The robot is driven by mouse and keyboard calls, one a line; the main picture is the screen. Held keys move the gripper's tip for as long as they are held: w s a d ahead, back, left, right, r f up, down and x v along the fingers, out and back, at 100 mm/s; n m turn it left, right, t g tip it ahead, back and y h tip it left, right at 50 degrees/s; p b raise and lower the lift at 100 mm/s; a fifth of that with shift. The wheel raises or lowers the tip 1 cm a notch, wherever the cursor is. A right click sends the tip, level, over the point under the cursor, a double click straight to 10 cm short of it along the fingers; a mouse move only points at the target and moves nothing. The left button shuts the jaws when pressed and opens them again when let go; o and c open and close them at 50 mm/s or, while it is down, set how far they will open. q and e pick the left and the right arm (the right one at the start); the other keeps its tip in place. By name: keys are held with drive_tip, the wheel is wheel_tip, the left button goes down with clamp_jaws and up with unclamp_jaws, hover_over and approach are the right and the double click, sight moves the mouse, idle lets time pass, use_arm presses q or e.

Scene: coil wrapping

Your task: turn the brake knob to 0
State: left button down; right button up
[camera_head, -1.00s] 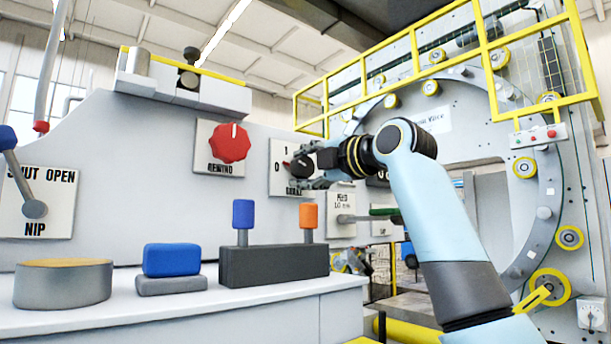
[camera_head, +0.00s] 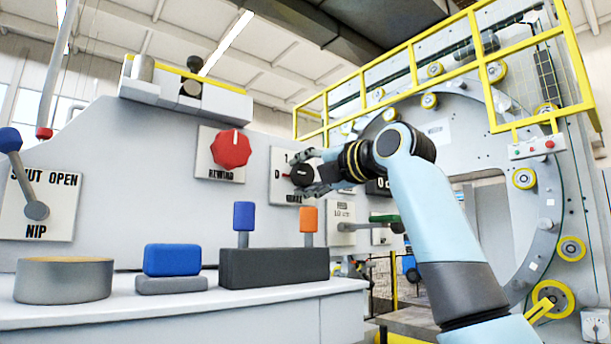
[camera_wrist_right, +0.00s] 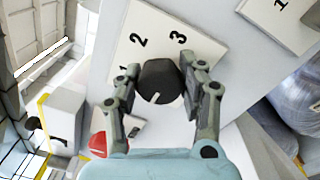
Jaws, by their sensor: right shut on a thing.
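The brake knob (camera_head: 301,174) is black and round, on a white plate (camera_head: 277,185) with numbers on the grey machine panel. A 0 shows at its left and a 1 above it. My right gripper (camera_head: 308,173) is shut on the knob. In the right wrist view the knob (camera_wrist_right: 160,82) sits between the two fingers of the gripper (camera_wrist_right: 161,92). The 0 is hidden there. My left gripper is not in view.
A red rewind knob (camera_head: 231,149) is left of the brake plate. A nip lever (camera_head: 26,180) stands at far left. A green-handled lever (camera_head: 384,219) is below right. Blue (camera_head: 243,216) and orange (camera_head: 309,220) levers stand on the ledge below.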

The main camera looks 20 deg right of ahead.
drive_tip(key=shift+f, duration=0.15)
drive_tip(key=o, duration=1.2)
drive_tip(key=shift+s, duration=0.1)
drive_tip(key=v, duration=1.1)
drive_tip(key=shift+s+d, duration=0.2)
drive_tip(key=shift+s, duration=0.15)
